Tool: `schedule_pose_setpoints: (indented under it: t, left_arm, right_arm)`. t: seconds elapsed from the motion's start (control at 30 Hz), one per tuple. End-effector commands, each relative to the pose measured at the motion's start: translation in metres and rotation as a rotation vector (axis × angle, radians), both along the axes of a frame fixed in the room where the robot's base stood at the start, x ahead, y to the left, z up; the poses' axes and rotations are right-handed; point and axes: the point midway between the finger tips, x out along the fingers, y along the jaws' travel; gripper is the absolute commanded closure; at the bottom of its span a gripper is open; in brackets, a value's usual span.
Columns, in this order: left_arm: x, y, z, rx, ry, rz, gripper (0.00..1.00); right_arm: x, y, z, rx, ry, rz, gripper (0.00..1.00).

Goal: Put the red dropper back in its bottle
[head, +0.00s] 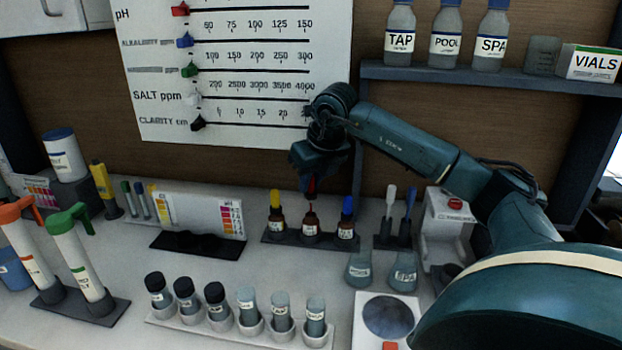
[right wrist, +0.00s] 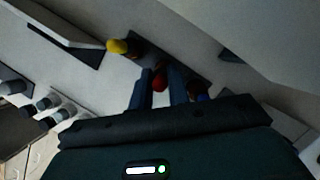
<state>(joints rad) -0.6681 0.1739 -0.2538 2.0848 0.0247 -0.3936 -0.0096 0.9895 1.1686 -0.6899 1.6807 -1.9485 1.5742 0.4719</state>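The bottle stands upright in a dark rack (head: 270,239). In the wrist view the bottle is hidden under the bulb and gripper. My left gripper is not in view.
A yellow-topped bottle (head: 276,215) and a blue-topped bottle (head: 347,219) flank the middle bottle closely. Capped vials (head: 186,297) stand in a white rack in front. Two pipettes (head: 391,200) and beakers (head: 359,270) are to the right. A chart board (head: 240,125) is behind.

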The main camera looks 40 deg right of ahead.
Motion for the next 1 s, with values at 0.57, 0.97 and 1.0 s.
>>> schedule_pose_setpoints:
  t: [0.57, 0.97, 1.0]
  left_arm:
    - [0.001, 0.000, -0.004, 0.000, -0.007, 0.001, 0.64]
    - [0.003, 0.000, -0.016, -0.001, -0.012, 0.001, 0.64]
    - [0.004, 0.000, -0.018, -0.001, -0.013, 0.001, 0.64]
  right_arm:
    - [0.000, 0.000, -0.008, 0.000, 0.000, 0.000, 0.87]
    - [0.000, 0.000, -0.028, 0.000, 0.001, 0.000, 0.87]
    - [0.000, 0.000, -0.031, -0.001, 0.001, 0.000, 0.87]
